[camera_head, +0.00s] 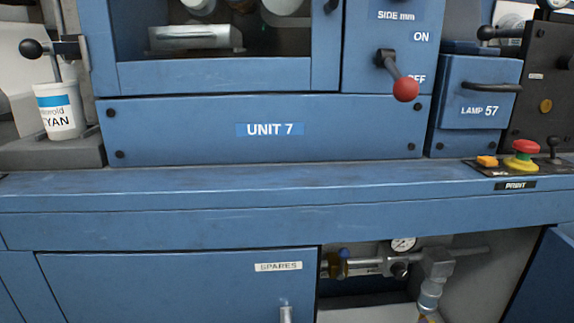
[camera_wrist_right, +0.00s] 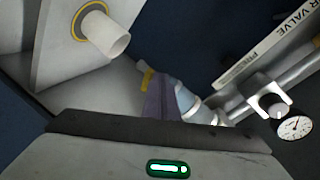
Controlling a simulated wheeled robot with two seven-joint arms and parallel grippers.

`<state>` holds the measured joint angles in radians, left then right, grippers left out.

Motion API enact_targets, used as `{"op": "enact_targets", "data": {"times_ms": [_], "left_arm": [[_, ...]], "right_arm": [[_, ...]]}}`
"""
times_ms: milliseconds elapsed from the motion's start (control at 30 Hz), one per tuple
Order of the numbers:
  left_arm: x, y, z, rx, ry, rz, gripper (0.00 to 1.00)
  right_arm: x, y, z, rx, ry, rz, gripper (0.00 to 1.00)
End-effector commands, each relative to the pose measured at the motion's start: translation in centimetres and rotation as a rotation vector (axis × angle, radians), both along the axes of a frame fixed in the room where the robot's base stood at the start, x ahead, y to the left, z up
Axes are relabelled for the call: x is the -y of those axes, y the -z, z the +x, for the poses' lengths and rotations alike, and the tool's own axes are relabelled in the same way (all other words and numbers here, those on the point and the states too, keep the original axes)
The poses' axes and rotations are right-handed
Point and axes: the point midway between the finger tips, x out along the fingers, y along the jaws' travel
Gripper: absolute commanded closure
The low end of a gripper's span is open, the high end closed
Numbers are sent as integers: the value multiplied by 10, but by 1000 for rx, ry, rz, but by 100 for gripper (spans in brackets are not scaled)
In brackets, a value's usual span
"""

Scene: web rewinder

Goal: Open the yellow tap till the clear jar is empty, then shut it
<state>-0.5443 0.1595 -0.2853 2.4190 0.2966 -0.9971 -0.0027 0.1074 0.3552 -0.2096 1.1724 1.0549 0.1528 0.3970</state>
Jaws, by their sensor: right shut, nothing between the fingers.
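The clear jar (camera_head: 430,292) hangs under the pipe fittings in the lower right opening of the machine in the head view. Part of the yellow tap (camera_head: 427,319) shows below it at the bottom edge. In the right wrist view, the jar (camera_wrist_right: 186,100) lies just right of my right gripper (camera_wrist_right: 157,82), and the yellow tap (camera_wrist_right: 146,76) is by its fingertips. The right gripper is shut and empty. I cannot tell whether it touches the tap. The jar's liquid level cannot be made out. My left gripper is not in view.
A pressure gauge (camera_head: 403,244) and metal valve fittings (camera_head: 365,266) sit left of and above the jar. The SPARES door (camera_head: 150,285) is left of the opening. The wrist view shows a white tube (camera_wrist_right: 108,38) with a yellow ring. A blue ledge (camera_head: 250,220) runs above the opening.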

Motion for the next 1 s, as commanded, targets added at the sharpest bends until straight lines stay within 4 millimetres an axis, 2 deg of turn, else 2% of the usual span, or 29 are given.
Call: {"op": "enact_targets", "data": {"times_ms": [267, 600, 1000], "left_arm": [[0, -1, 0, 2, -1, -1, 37], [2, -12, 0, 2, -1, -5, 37], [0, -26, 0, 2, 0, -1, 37]], "right_arm": [[0, 1, -1, -3, -1, 0, 100], [-6, -5, -3, -2, 0, 0, 100], [-2, -6, -48, -3, -1, -2, 100]]}}
